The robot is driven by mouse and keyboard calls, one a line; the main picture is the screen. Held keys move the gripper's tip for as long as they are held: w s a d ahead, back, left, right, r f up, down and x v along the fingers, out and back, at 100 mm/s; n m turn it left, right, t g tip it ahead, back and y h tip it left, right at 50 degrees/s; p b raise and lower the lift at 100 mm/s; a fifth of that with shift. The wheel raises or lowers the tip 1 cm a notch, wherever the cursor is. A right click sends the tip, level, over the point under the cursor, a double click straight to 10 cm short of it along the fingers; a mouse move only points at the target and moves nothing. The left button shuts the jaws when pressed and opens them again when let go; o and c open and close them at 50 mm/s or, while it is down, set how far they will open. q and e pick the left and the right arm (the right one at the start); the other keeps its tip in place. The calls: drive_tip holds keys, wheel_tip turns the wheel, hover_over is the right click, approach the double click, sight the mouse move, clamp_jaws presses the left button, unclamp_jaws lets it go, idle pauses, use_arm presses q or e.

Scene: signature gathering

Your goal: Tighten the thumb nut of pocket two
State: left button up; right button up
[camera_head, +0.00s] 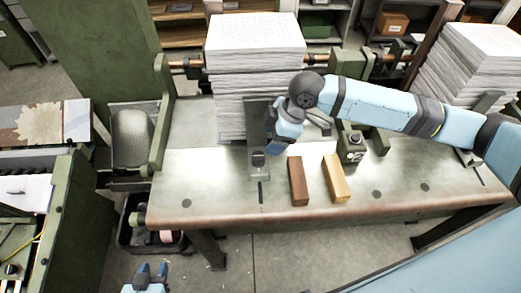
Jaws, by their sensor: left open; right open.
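A dark thumb nut (259,158) sits on a grey plate in front of the middle paper stack (255,50). Another dark knob (355,138) tops a green block to its right. I cannot tell from labels which belongs to pocket two. My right gripper (276,146) reaches in from the right, pointing down, just behind and right of the first nut. Its jaws are open and partly hidden by the wrist; I see nothing held. My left gripper (152,268) is open and empty at the bottom edge, low in front of the table, far from both knobs.
A brown block (298,181) and a tan block (335,178) lie on the metal table (225,190) near its front. Another paper stack (475,65) stands at the right. A green machine (50,230) is at left. The table's front left is clear.

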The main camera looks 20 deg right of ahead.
sight(259, 156)
drive_tip(key=x, duration=0.8)
drive_tip(key=shift+w+f+p, duration=0.1)
drive_tip(key=shift+w+p, duration=0.1)
drive_tip(key=shift+p, duration=0.2)
drive_tip(key=shift+c, duration=0.2)
drive_tip(key=c, duration=0.9)
